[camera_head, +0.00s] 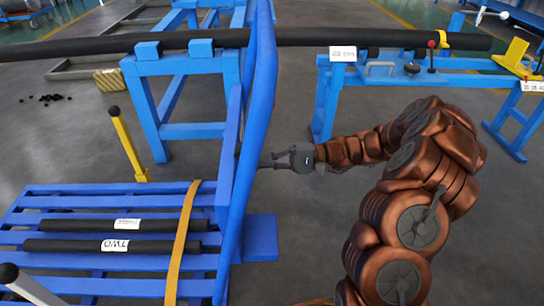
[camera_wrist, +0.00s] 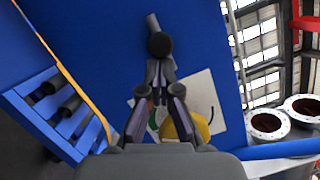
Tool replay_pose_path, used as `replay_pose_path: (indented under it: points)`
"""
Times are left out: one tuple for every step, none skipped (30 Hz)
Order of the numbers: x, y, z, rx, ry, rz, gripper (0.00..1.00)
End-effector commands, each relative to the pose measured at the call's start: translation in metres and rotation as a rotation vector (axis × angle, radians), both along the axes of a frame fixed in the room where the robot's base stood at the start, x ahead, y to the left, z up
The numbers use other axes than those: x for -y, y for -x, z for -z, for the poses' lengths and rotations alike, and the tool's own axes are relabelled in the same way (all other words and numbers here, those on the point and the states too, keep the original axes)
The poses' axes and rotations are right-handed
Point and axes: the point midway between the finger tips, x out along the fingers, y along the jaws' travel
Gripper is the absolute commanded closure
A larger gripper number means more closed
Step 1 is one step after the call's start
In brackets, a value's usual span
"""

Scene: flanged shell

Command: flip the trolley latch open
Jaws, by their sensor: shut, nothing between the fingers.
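The blue trolley (camera_head: 70,200) stands at the left in the head view, with a slatted bed and a tall blue end panel (camera_head: 252,125). My gripper (camera_head: 266,163) reaches this panel from the right. In the wrist view, a grey lever (camera_wrist: 152,23) with a black ball knob (camera_wrist: 160,44) stands in front of the blue panel (camera_wrist: 100,40); it looks like the latch. My gripper (camera_wrist: 160,73) is shut and empty, its fingertips just below the knob in the picture. Whether they touch it I cannot tell. The latch is hidden in the head view.
A pale plate (camera_wrist: 205,95) with a yellow round part (camera_wrist: 188,126) lies behind my fingers. Dark tubes (camera_head: 120,246) and an orange strap (camera_head: 180,250) lie on the trolley bed. A yellow lever (camera_head: 127,145) stands at its back. A long black pipe (camera_head: 270,38) rests on blue stands behind.

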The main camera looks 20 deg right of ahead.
Motion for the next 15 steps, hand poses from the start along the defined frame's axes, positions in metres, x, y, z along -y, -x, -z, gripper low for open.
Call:
replay_pose_path:
  points:
    - [-0.002,0.002,0.0,-0.001,0.0,-0.009,1.0]
    - [-0.002,0.002,0.0,-0.001,-0.001,-0.01,1.0]
    - [-0.002,0.003,0.0,-0.002,0.0,-0.011,1.0]
    - [-0.002,0.003,0.0,-0.002,0.0,-0.011,1.0]
    - [-0.002,0.003,0.0,-0.002,0.0,-0.011,1.0]
    - [-0.002,0.003,0.0,-0.002,0.0,-0.012,1.0]
    - [-0.002,0.003,0.0,-0.002,0.0,-0.012,1.0]
    - [-0.001,0.003,0.0,-0.002,0.0,-0.012,1.0]
    - [-0.001,0.003,0.0,-0.002,0.0,-0.012,1.0]
    - [0.001,0.003,0.0,-0.002,0.0,-0.012,1.0]
    - [0.003,0.003,0.0,-0.002,-0.001,-0.012,1.0]
    - [0.006,0.003,0.0,-0.002,-0.001,-0.011,1.0]
    - [0.009,0.003,0.001,-0.001,0.0,-0.011,1.0]
    - [0.013,0.002,0.001,-0.001,0.001,-0.009,1.0]
    - [0.019,0.002,0.002,0.0,0.001,-0.007,1.0]
